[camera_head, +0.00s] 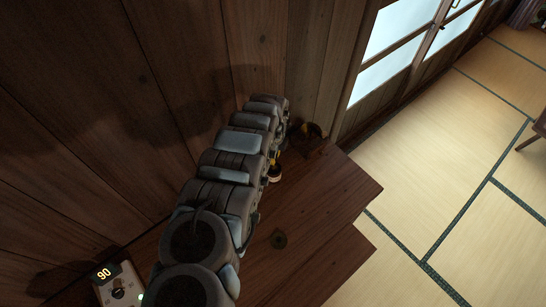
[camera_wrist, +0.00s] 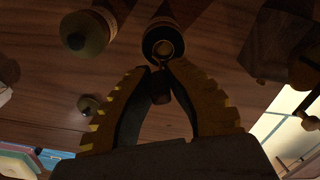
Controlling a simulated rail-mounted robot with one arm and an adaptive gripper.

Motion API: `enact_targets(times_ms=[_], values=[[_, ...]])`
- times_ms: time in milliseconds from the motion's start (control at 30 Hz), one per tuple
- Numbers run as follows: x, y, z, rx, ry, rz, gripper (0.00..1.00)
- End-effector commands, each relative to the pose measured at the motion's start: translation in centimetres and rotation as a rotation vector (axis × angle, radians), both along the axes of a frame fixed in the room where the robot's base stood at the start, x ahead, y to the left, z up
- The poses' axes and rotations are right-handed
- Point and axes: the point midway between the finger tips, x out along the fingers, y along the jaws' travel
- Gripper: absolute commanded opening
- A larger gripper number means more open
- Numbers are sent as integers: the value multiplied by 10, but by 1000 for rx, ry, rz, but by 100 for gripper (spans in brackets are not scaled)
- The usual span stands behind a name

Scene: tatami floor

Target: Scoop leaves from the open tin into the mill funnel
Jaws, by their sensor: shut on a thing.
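In the wrist view my gripper (camera_wrist: 160,70) is closed on a small dark piece (camera_wrist: 160,92), probably the scoop's handle; the rest of it is hard to make out. Just beyond the fingertips is a dark round open tin (camera_wrist: 163,30) with a lighter ring in its mouth. I cannot tell whether the scoop is inside it or above it, and no leaves are clear. A dark wooden block (camera_wrist: 275,42), likely the mill, stands to the right of the fingers. In the head view my arm hides most of the gripper, and a dark brown object (camera_head: 312,136), likely the mill, is beyond it.
Another round container (camera_wrist: 86,34) stands left of the tin. A small round knobbed piece (camera_wrist: 88,105) lies on the wooden top (camera_head: 325,195). A device reading 90 (camera_head: 118,287) is at the near left. A plank wall (camera_head: 150,90) runs close beside my arm.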

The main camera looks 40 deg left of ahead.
Motion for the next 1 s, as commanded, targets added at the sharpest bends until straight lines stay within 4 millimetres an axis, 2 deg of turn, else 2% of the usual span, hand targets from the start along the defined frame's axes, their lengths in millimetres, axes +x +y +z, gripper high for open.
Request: enact_targets(times_ms=[800,1000], values=[[0,0,42,0,0,0,0],[0,0,44,0,0,0,0]])
